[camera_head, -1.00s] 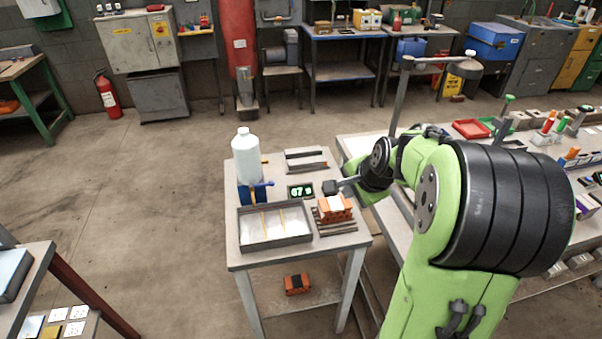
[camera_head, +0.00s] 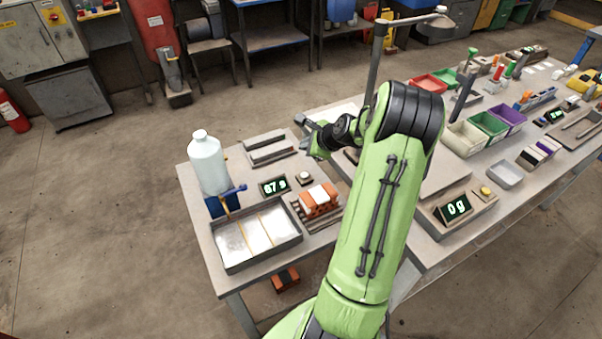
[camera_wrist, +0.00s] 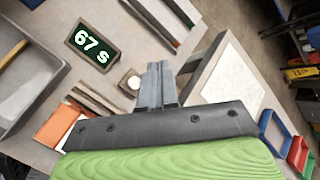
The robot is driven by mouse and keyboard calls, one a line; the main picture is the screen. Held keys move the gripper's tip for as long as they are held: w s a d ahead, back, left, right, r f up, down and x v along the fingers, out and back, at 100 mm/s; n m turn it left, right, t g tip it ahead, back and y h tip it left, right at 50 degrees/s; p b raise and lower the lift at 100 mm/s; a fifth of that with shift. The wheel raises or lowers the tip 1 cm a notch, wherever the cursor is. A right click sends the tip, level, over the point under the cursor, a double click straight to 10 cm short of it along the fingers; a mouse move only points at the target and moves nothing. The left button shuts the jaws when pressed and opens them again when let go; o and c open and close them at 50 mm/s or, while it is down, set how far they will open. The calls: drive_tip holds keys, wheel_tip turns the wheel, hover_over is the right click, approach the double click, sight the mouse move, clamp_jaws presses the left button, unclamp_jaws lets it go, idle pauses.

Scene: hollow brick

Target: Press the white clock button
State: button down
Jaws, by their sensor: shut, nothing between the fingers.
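In the wrist view the button (camera_wrist: 132,81) lies just left of my gripper's fingers, beside the display (camera_wrist: 92,44). My gripper (camera_wrist: 155,66) is shut with nothing between its fingers. In the head view my gripper (camera_head: 305,143) is beyond the button, toward the table's back right edge, and apart from it. The button is in plain sight in both views.
An orange brick with a white top (camera_head: 318,200) rests on slats right of the tray (camera_head: 256,262). A white bottle (camera_head: 208,165) stands at the left. Grey bars (camera_head: 268,148) lie at the back. A second display reading 0 g (camera_head: 454,208) is on the right bench.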

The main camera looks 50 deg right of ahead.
sight(306, 176)
wheel_tip(306, 176, down, 9)
drive_tip(key=b, duration=0.7)
drive_tip(key=shift+b, duration=0.3)
drive_tip(key=shift+r, duration=0.1)
idle(1.2)
drive_tip(key=shift+f, duration=0.45)
